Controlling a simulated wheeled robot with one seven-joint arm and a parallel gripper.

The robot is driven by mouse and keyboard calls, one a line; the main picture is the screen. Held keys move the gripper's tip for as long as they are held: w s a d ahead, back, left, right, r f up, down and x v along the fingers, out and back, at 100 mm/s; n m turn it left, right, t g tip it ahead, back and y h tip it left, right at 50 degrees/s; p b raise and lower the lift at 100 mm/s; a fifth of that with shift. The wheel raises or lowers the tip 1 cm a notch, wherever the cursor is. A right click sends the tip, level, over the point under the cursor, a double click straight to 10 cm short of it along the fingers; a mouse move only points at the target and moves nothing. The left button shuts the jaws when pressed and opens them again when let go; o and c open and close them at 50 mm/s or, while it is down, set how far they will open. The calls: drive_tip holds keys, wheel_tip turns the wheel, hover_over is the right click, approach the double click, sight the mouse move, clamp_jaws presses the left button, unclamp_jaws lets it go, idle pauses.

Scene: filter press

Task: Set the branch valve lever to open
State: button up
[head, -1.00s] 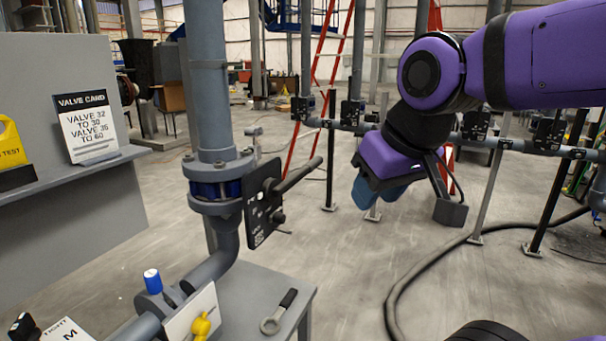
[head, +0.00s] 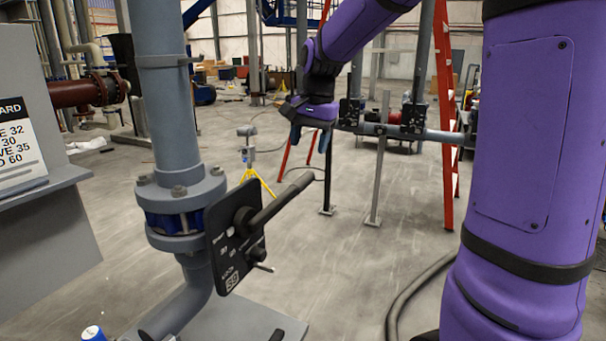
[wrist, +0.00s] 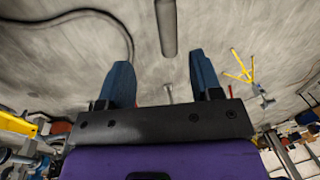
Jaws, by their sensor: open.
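A dark lever (head: 282,200) sticks out up and to the right from the black marked plate (head: 232,238) of the near valve. The valve's blue body (head: 165,222) sits below a flange on a grey vertical pipe. The plate's lettering is too small to read surely. My gripper (head: 309,140) hangs above and beyond the lever's tip in the head view, apart from it. In the wrist view my gripper (wrist: 160,80) shows two blue fingers spread with nothing held. A grey bar (wrist: 167,27) lies ahead of the gap; I cannot tell if it is the lever.
Black valve plates (head: 412,118) sit on a low pipe run behind, on floor posts (head: 377,185). A red ladder (head: 446,120) stands at the right. A yellow tripod (head: 262,184) is behind the lever. A card (head: 18,152) stands on the left ledge. A hose (head: 412,295) lies on the floor.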

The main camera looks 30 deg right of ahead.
sight(302, 178)
drive_tip(key=shift+m, duration=0.3)
drive_tip(key=w+f, duration=0.1)
drive_tip(key=f, duration=0.2)
drive_tip(key=w+f, duration=0.1)
drive_tip(key=f, duration=0.3)
drive_tip(key=w+f, duration=0.1)
drive_tip(key=f, duration=0.3)
drive_tip(key=shift+w+d+f, duration=0.15)
drive_tip(key=shift+w+f, duration=0.1)
drive_tip(key=shift+w, duration=0.05)
clamp_jaws()
drive_tip(key=shift+r, duration=0.15)
